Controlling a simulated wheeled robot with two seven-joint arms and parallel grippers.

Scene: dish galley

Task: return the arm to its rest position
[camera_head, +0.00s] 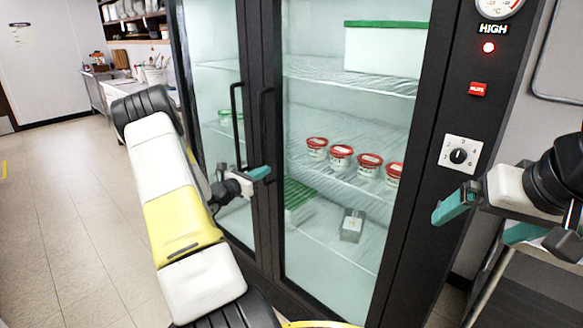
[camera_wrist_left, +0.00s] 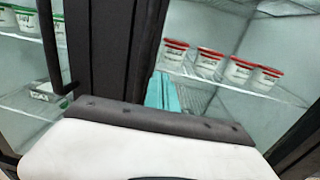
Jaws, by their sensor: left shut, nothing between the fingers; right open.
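My left arm (camera_head: 170,190) comes in from the lower left, in front of the glass-door fridge. My left gripper (camera_head: 266,172) has its teal fingers together and empty, near the lower end of the right door's handle (camera_head: 264,115); I cannot tell whether they touch. Its closed fingers (camera_wrist_left: 162,90) also show in the left wrist view, in front of the door frame and glass. My right gripper (camera_head: 470,228) is open and empty at the right, in front of the fridge's control side.
The glass doors look shut. Inside are several red-lidded tubs (camera_head: 341,157), a green-lidded box (camera_head: 384,50) and a small grey container (camera_head: 352,226). A control knob (camera_head: 458,155) is on the right frame. A dark surface (camera_head: 530,285) lies below my right gripper. Floor (camera_head: 70,220) is clear at left.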

